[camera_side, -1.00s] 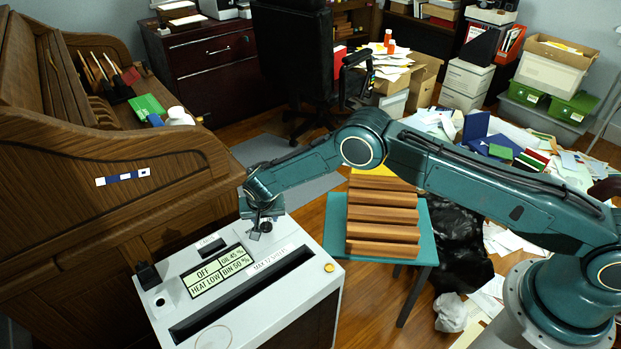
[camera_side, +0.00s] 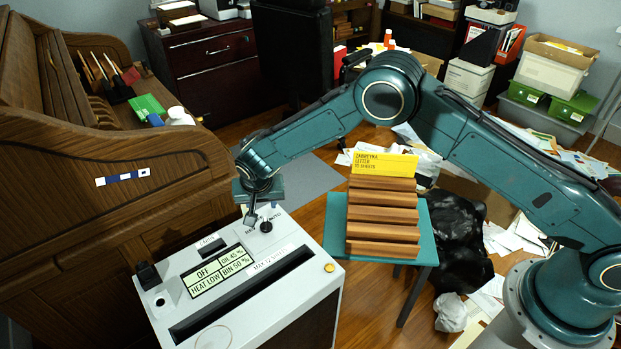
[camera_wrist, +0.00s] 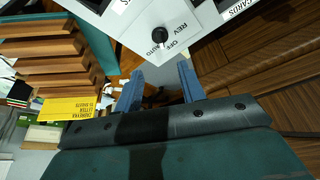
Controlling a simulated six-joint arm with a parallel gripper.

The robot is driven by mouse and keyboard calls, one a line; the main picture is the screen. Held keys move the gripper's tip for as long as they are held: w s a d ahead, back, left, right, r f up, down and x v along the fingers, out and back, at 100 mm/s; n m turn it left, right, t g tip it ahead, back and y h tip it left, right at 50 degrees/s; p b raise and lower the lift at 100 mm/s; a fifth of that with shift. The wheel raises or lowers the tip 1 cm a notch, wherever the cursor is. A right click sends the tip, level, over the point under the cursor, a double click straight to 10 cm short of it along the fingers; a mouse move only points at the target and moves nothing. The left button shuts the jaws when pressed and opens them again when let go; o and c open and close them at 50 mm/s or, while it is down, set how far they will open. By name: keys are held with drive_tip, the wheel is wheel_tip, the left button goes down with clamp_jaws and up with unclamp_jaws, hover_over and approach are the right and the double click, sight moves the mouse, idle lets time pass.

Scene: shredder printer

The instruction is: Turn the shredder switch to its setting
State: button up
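The shredder (camera_side: 185,262) is a light grey cabinet with a long slot. Its display (camera_side: 213,273) reads OFF, HEAT LOW, OIL 45 %, BIN 50 %. The black round shredder switch (camera_side: 266,226) is near its far corner; it also shows in the wrist view (camera_wrist: 160,36), with REV, OFF and AUTO printed beside it. I cannot tell clearly which label the switch points to. My gripper (camera_side: 252,216) is above and slightly left of the switch in the side view. In the wrist view its two blue fingers (camera_wrist: 160,68) are apart and empty, clear of the switch.
A teal stand (camera_side: 335,230) with a stepped brown rack (camera_side: 382,215) and a yellow card (camera_side: 384,165) stands right of the shredder. A wooden roll-top desk (camera_side: 110,175) is close on the left. A black bag (camera_side: 455,235) and papers lie on the floor.

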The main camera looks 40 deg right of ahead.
drive_tip(key=shift+c, duration=0.9)
drive_tip(key=g+y, duration=0.2)
drive_tip(key=g, duration=0.2)
hover_over(265, 222)
drive_tip(key=shift+r, duration=0.45)
drive_tip(key=shift+f, duration=0.1)
drive_tip(key=shift+f, duration=6.75)
